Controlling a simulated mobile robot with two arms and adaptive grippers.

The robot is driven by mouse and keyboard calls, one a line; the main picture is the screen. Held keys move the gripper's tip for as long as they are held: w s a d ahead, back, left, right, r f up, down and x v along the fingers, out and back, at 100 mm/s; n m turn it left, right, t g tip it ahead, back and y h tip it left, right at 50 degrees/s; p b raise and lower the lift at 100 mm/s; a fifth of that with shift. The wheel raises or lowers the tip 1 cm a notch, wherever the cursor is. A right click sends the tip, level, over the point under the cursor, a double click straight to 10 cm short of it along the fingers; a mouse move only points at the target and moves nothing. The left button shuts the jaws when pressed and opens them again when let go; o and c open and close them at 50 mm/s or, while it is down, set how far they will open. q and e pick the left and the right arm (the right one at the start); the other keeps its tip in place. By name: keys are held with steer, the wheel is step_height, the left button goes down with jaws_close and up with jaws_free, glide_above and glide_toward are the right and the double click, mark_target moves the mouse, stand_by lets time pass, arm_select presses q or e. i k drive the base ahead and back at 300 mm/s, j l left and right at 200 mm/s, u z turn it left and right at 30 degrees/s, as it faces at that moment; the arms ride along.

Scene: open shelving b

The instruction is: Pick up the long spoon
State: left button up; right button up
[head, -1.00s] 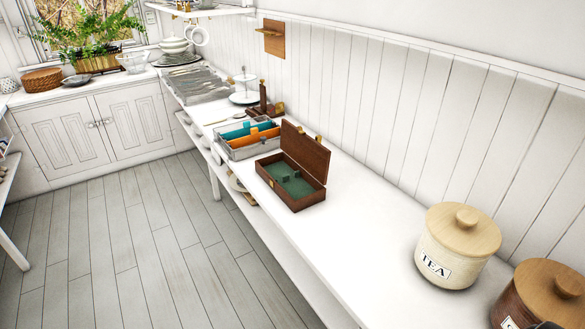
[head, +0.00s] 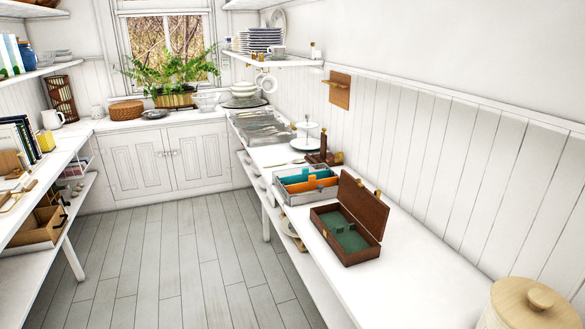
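A thin, spoon-like shape (head: 297,161) lies on the white counter at the right, behind the grey tray and in front of the tiered stand. It is small and pale here, so I cannot be sure that it is the long spoon. Neither of my grippers shows in the head view.
The counter (head: 408,285) holds an open wooden box (head: 346,258) with green lining, a grey divided tray (head: 291,197), a tiered stand (head: 307,141) and a lidded canister (head: 527,305) at the near right. Shelves with boxes stand at the left. The plank floor (head: 195,270) between is clear.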

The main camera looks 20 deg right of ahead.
mark_target(297, 161)
steer(key=i+j+z, duration=0.15)
steer(key=i, duration=0.4)
steer(key=i+j+z, duration=0.2)
steer(key=i, duration=0.3)
steer(key=i+j+z, duration=0.15)
steer(key=i+j, duration=0.15)
steer(key=i, duration=0.25)
